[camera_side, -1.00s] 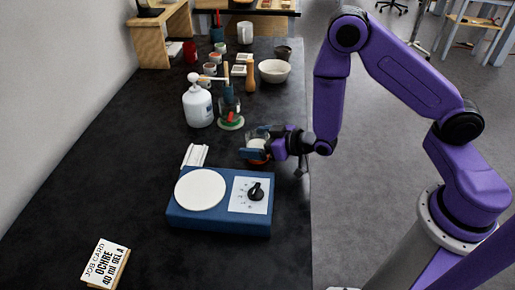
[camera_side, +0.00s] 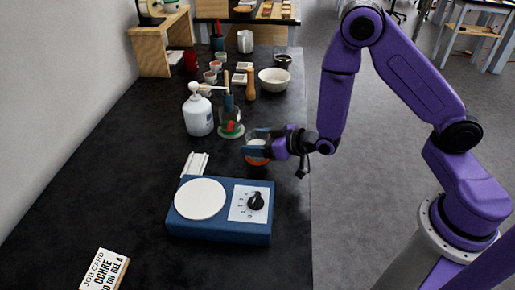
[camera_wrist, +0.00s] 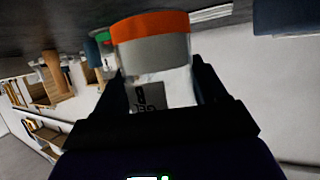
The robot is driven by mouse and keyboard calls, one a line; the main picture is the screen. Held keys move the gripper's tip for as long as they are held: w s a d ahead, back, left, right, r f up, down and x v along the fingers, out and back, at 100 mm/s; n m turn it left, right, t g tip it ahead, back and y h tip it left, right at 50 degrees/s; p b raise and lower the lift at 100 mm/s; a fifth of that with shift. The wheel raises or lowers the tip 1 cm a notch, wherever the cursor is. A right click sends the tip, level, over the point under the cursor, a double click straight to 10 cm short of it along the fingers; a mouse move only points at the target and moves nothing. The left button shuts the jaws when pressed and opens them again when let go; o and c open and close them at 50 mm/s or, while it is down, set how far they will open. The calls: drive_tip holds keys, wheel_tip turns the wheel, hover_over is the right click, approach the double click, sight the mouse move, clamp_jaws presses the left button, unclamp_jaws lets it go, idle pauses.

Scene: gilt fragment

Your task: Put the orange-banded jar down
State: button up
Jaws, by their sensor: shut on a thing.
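The orange-banded jar (camera_side: 258,158) is a clear jar with an orange band at its lower end. It is behind the blue device on the dark bench. In the wrist view the jar (camera_wrist: 150,48) appears upside down, with the orange band at the top, grey contents and a partly readable dark label. My gripper (camera_side: 262,148) reaches in from the right and is shut on the jar, with a finger on either side. The jar looks upright. I cannot tell whether its base touches the bench (camera_side: 110,175).
The blue device (camera_side: 215,233) with a white round plate (camera_side: 200,199) and a dial stands in front. A white bowl (camera_side: 274,79) is farther back. The bench's right edge is close to my gripper.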

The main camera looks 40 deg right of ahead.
wheel_tip(320, 180, up, 7)
drive_tip(key=s+a+r, duration=0.5)
drive_tip(key=s+a, duration=0.1)
drive_tip(key=s, duration=0.2)
drive_tip(key=s+a+r, duration=0.5)
drive_tip(key=s+a, duration=0.1)
drive_tip(key=s, duration=0.1)
drive_tip(key=w+a+f, duration=0.5)
drive_tip(key=w+f, duration=0.1)
drive_tip(key=w+a+f, duration=0.3)
drive_tip(key=w, duration=0.1)
drive_tip(key=shift+w+a+f, duration=0.1)
drive_tip(key=shift+a+f, duration=0.2)
drive_tip(key=shift+w+a+f, duration=0.1)
drive_tip(key=shift+a+f, duration=0.05)
drive_tip(key=shift+f, duration=1.65)
drive_tip(key=shift+f, duration=0.1)
drive_tip(key=o, duration=1.2)
